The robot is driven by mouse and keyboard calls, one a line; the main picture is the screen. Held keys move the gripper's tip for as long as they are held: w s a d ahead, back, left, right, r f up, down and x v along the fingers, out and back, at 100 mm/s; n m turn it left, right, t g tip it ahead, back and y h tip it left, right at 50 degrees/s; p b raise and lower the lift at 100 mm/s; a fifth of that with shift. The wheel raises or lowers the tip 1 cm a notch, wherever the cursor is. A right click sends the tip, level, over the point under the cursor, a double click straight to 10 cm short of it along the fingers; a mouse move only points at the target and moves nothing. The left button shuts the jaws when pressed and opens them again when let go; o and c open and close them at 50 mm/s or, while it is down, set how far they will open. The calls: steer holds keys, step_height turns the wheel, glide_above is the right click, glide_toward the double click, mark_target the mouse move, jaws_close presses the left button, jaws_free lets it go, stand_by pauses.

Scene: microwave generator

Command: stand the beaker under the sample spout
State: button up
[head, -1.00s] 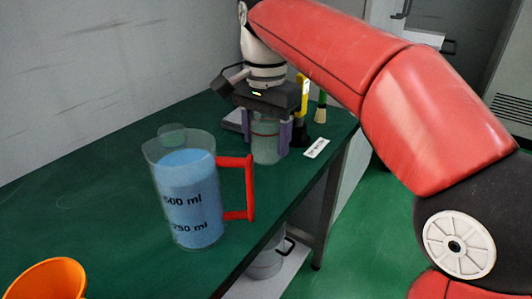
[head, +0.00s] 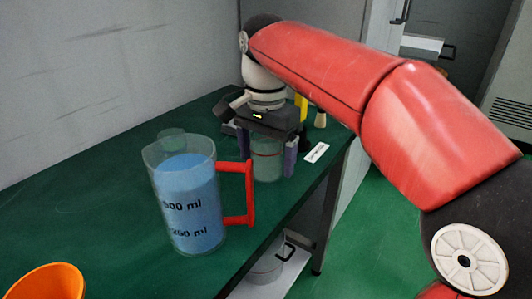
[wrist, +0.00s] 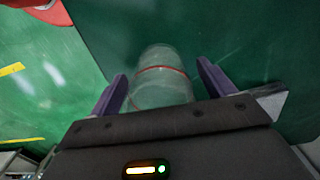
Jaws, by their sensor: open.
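A clear glass beaker (head: 266,163) with a red line stands between the two purple fingers of my gripper (head: 267,165), near the right edge of the green bench. In the wrist view the beaker (wrist: 160,84) lies between the spread fingers of my gripper (wrist: 162,75), with a gap on both sides. My gripper is open around it. The gripper body hides the beaker's upper part in the head view. I cannot make out a sample spout in either view.
A jug (head: 190,205) of blue liquid with a red handle stands in front, left of my gripper. A clear glass (head: 173,141) is behind it. An orange cup (head: 48,282) is at lower left. A white label (head: 316,152) lies near the bench edge.

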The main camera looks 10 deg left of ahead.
steer(key=shift+f+b, duration=0.15)
steer(key=shift+b, duration=0.25)
step_height(320, 180, up, 7)
steer(key=p, duration=0.2)
steer(key=shift+w+a+p, duration=0.15)
steer(key=shift+a+p, duration=0.2)
steer(key=shift+a, duration=0.1)
steer(key=shift+o, duration=0.2)
steer(key=shift+r, duration=0.5)
